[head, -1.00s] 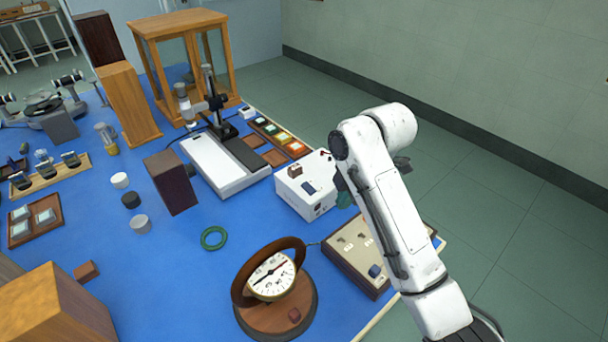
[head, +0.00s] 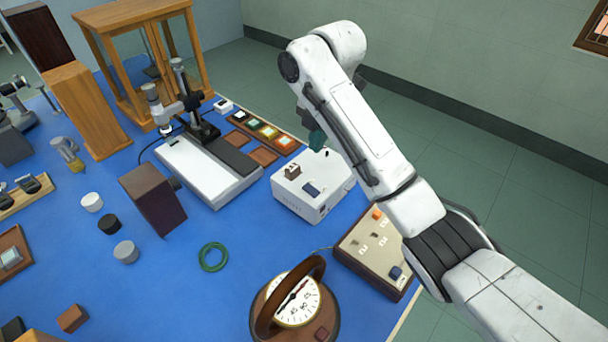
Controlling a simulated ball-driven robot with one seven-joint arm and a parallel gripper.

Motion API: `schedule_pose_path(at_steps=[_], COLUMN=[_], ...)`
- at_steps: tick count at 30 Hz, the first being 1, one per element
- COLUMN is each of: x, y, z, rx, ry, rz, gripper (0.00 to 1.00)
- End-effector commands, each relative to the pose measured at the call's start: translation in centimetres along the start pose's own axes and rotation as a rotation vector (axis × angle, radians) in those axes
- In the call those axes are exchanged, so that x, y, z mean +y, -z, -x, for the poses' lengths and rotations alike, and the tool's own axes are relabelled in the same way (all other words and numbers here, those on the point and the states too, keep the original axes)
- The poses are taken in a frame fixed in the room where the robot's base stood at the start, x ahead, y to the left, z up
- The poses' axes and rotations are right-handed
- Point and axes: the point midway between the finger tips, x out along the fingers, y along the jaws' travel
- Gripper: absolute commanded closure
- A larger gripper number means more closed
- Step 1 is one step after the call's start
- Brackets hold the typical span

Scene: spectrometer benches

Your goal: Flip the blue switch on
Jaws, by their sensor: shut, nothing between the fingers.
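A sloped wood-sided switch panel (head: 352,244) lies at the table's right edge. A blue switch cap (head: 396,272) sits at its near right corner, and an orange cap (head: 376,214) at its far end. Small metal toggles stand between them. A white box (head: 288,205) behind the panel carries a dark blue rocker (head: 312,188) on its top. I cannot tell the position of either blue control. My gripper (head: 317,140) shows only as a small teal tip beneath the raised arm, above the white box's far side. It is shut and empty, apart from both blue controls; the arm hides most of it.
A round dial instrument (head: 296,300) stands close to the panel's left. A green ring (head: 213,257) lies on the blue tabletop. A stand with a white base (head: 205,170) and a row of coloured tiles (head: 262,129) are behind. Open floor lies to the right.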

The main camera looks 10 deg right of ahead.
Motion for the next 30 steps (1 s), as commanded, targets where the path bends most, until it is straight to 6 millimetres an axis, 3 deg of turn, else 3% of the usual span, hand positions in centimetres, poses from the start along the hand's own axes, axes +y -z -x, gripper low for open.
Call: schedule_pose_path(at_steps=[5, 10, 30], x=[0.0, 0.0, 0.0], y=[0.0, 0.1, 0.1], z=[-0.1, -1.4, -12.5], rx=[0.0, 0.002, 0.001], ry=[0.0, 0.0, 0.002], rz=[-0.001, -0.002, -0.002], gripper=[1.0, 1.0, 1.0])
